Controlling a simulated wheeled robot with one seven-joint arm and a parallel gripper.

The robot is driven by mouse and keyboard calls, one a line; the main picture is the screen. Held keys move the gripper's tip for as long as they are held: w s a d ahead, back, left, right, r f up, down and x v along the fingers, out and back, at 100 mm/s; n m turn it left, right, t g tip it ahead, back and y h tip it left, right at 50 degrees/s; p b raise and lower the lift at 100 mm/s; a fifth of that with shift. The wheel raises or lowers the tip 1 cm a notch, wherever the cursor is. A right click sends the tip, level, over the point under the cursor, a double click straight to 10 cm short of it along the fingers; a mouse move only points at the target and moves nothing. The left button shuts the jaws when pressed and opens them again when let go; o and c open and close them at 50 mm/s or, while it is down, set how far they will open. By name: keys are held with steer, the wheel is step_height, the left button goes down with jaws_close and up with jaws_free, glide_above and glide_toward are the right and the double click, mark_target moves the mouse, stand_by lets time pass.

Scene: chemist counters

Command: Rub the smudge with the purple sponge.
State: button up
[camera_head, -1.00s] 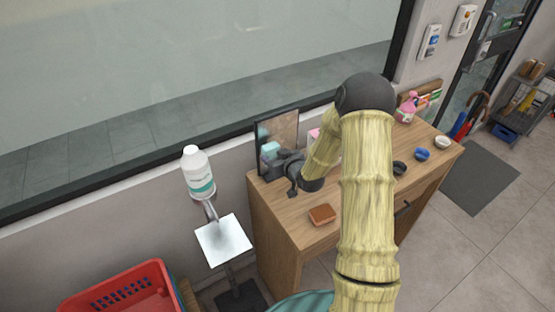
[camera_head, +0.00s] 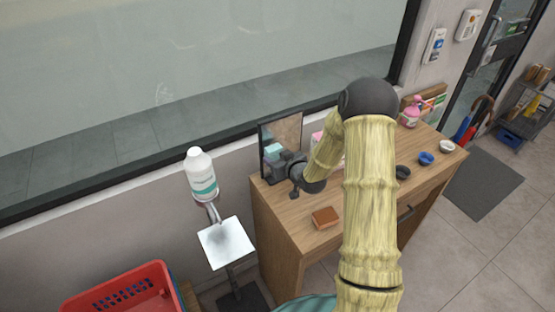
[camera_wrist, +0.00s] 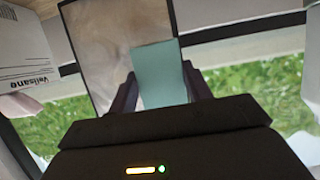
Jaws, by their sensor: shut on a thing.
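My gripper (camera_head: 275,160) is shut on a teal block (camera_head: 274,149) that looks like a sponge; it does not look purple. In the wrist view the teal block (camera_wrist: 160,75) stands up between the fingers, in front of a dark-framed mirror-like panel (camera_wrist: 108,40). The panel (camera_head: 287,130) stands upright at the left back of the wooden counter. Its face shows hazy brownish tones; I cannot tell a smudge from a reflection. Whether the block touches the panel is unclear. No purple sponge shows.
The wooden counter (camera_head: 290,212) holds a brown block (camera_head: 326,218) near its front left, a pink bottle (camera_head: 410,116) and small bowls at right. A white bottle (camera_head: 200,174) on a stand and a red basket (camera_head: 125,290) are to the left. My arm hides the counter's middle.

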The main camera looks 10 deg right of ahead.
mark_target(294, 142)
steer(key=shift+w+a, duration=0.2)
steer(key=shift+w, duration=0.45)
steer(key=shift+w+d+b, duration=0.15)
steer(key=shift+w+d, duration=0.05)
steer(key=shift+d, duration=0.65)
steer(key=shift+w+d+b, duration=0.15)
steer(key=shift+w+d, duration=0.05)
steer(key=shift+d, duration=0.65)
steer(key=shift+w+d, duration=0.35)
steer(key=shift+d, duration=0.45)
steer(key=shift+w+d, duration=0.3)
steer(key=shift+d, duration=0.5)
steer(key=shift+w+d, duration=0.25)
steer(key=shift+d, duration=0.6)
steer(key=shift+w+d, duration=0.25)
steer(key=shift+d, duration=0.55)
steer(key=shift+w+a, duration=0.1)
